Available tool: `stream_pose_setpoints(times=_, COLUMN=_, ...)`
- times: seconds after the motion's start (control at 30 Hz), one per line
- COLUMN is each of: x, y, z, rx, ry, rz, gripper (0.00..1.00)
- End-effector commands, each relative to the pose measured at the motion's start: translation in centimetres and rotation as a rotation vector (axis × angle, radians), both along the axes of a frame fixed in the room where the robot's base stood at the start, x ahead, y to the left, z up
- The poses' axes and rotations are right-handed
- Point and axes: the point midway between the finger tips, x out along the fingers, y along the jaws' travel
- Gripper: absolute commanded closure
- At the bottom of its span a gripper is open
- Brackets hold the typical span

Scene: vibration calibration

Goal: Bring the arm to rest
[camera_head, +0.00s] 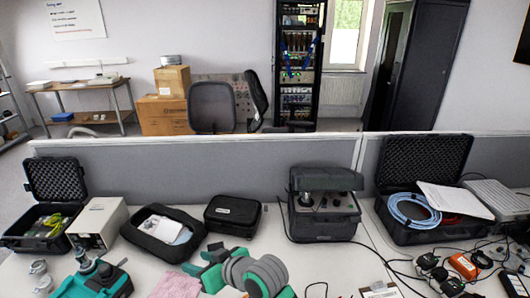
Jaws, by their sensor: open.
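A green and grey ribbed object (255,272) stands at the bottom middle, cut off by the lower edge. I cannot tell what it is.
A white desk (325,262) runs along the front, backed by a grey partition (220,165). An open case with a blue cable coil (412,212), a dark instrument case (325,205), a black pouch (232,214), a beige box (97,222) and a green tool (92,279) crowd it. Loose cables lie at right.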

Motion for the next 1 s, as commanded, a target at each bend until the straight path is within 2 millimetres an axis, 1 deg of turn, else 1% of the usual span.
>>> stream_pose_setpoints(times=0.03, x=0.0, y=1.2, z=0.6, rx=0.062, ry=-0.015, rz=-0.016, gripper=0.60)
stream_pose_setpoints(times=0.1, x=0.2, y=2.2, z=1.5, rx=0.142, ry=-0.040, rz=-0.049, gripper=0.60)
stream_pose_setpoints(times=0.2, x=0.4, y=3.3, z=2.5, rx=0.248, ry=-0.070, rz=-0.100, gripper=0.60)
stream_pose_setpoints(times=0.33, x=0.4, y=3.8, z=3.3, rx=0.372, ry=-0.099, rz=-0.180, gripper=0.60)
stream_pose_setpoints(times=0.47, x=0.1, y=3.6, z=3.3, rx=0.478, ry=-0.117, rz=-0.269, gripper=0.60)
stream_pose_setpoints(times=0.57, x=-0.3, y=3.1, z=2.7, rx=0.544, ry=-0.127, rz=-0.344, gripper=0.60)
stream_pose_setpoints(times=0.67, x=-1.0, y=2.4, z=1.7, rx=0.597, ry=-0.132, rz=-0.422, gripper=0.60)
stream_pose_setpoints(times=0.87, x=-3.3, y=0.3, z=-1.5, rx=0.658, ry=-0.136, rz=-0.585, gripper=0.60)
stream_pose_setpoints(times=1.0, x=-5.7, y=-1.5, z=-4.3, rx=0.664, ry=-0.137, rz=-0.697, gripper=0.60)
